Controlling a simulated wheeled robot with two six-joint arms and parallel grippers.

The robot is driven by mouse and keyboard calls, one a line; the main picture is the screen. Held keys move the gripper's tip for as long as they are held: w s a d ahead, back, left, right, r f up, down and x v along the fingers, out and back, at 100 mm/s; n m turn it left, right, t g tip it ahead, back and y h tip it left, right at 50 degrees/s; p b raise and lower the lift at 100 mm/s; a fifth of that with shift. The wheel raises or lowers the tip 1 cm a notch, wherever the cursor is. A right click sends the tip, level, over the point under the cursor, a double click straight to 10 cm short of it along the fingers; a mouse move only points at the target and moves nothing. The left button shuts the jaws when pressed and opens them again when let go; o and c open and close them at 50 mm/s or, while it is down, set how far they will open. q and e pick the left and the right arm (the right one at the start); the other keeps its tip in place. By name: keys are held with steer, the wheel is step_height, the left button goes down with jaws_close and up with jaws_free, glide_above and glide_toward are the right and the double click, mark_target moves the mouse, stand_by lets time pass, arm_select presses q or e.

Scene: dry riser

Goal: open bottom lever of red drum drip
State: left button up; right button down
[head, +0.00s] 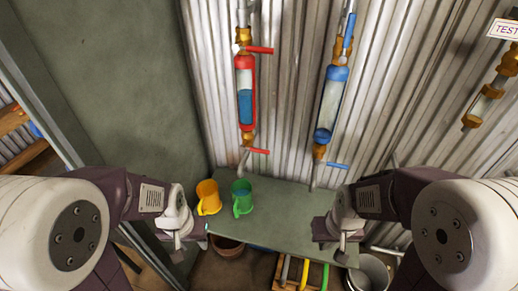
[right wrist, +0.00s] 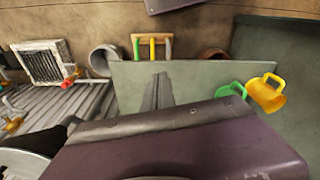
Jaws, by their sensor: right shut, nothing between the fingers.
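The red drum drip (head: 245,92) hangs on the corrugated wall in the head view, a clear tube in a red frame with blue liquid in its lower part. Its bottom lever (head: 259,151) is red and points right, about level; its top red lever (head: 260,50) also points right. My left gripper (head: 180,232) is below and left of the drum, apart from it; its fingers are too small to judge. My right gripper (head: 341,236) is below and right, away from the drum. It is shut and empty; its fingers (right wrist: 158,90) show in the right wrist view.
A blue drum drip (head: 331,103) with blue levers hangs right of the red one. A yellow mug (head: 208,197) and a green mug (head: 242,197) stand on the grey-green table (head: 280,205) near my left gripper. A metal bucket (head: 371,272) stands below right.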

mark_target(263, 153)
stand_by(0.4)
